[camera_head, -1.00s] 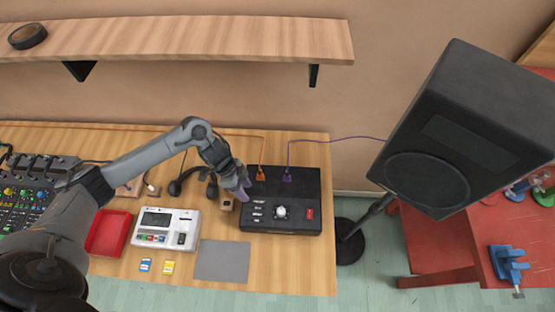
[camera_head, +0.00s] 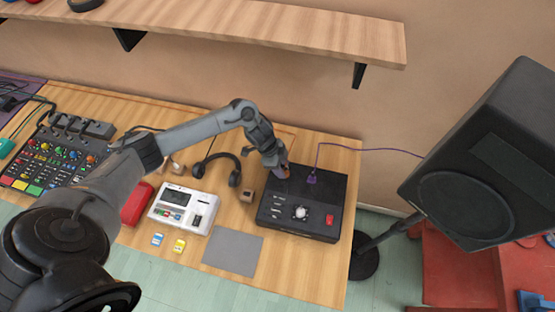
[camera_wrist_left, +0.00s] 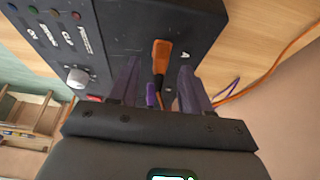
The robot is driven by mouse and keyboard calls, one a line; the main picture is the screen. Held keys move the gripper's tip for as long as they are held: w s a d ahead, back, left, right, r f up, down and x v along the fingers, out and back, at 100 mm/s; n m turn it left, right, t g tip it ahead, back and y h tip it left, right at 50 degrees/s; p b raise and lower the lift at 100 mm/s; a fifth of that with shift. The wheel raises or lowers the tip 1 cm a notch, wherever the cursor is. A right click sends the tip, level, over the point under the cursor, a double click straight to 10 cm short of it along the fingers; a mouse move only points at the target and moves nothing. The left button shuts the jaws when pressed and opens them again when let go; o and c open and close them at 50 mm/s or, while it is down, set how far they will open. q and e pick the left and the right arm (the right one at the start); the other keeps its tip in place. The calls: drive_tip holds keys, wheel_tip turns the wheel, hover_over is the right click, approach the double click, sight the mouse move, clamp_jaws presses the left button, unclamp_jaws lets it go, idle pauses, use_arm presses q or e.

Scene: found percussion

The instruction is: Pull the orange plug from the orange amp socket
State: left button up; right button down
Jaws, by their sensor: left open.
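The amp (camera_head: 322,215) is a black box with a white knob and a red switch, at the right end of the wooden table. My left gripper (camera_head: 284,172) is at its back left corner in the head view and mostly hides the orange plug there. In the left wrist view, the orange plug (camera_wrist_left: 161,56) stands on the amp (camera_wrist_left: 118,35) between the two purple fingers of my open left gripper (camera_wrist_left: 158,72). I cannot tell whether a finger touches it. The purple plug (camera_head: 312,178) is to the right in the head view. My right gripper is not in view.
Headphones (camera_head: 222,168), a small wooden block (camera_head: 246,190) and a white device (camera_head: 183,208) stand left of the amp. A grey mat (camera_head: 233,250) lies in front. A shelf (camera_head: 250,35) is above, and a large black speaker (camera_head: 495,160) is at right.

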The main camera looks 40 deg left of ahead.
use_arm(q)
drive_tip(key=shift+x, duration=1.2)
clamp_jaws()
drive_tip(key=shift+r, duration=0.3)
drive_tip(key=shift+r+p, duration=0.7)
drive_tip(key=shift+p, duration=0.3)
drive_tip(key=shift+r, duration=0.15)
drive_tip(key=shift+r+p, duration=1.45)
drive_tip(key=shift+p, duration=0.45)
